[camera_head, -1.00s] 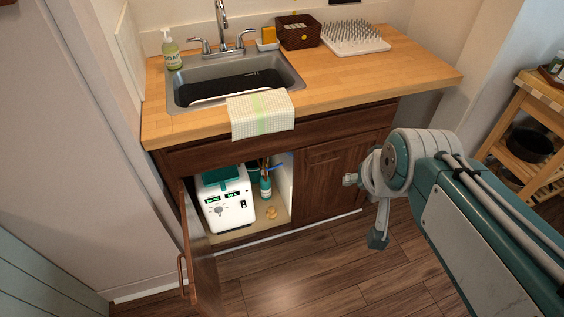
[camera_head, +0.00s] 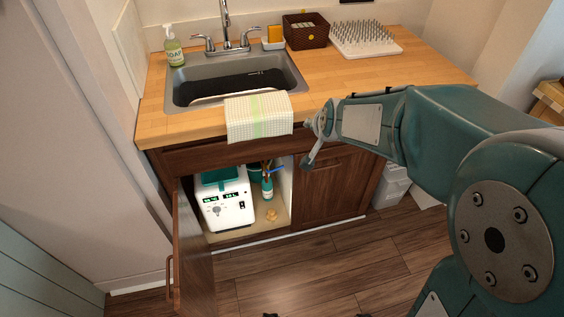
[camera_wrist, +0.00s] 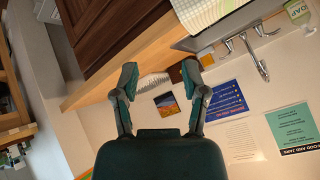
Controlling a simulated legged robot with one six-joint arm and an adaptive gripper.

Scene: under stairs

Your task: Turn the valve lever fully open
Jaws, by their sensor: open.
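A small blue lever (camera_head: 277,169) shows inside the open cabinet under the sink, at the right of the compartment. It sits near the top of a teal bottle (camera_head: 267,188), and its exact angle is too small to tell. My gripper (camera_head: 308,143) is in front of the counter's front edge, right of the hanging towel. It is above and to the right of the lever, apart from it. In the wrist view my gripper (camera_wrist: 159,75) has its two fingers spread with nothing between them. The lever does not show in the wrist view.
A white machine (camera_head: 228,207) stands in the cabinet, left of the bottle. The cabinet door (camera_head: 193,250) hangs open at the left. A towel (camera_head: 258,116) drapes over the counter edge. The right door (camera_head: 330,187) is shut. The floor in front is clear.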

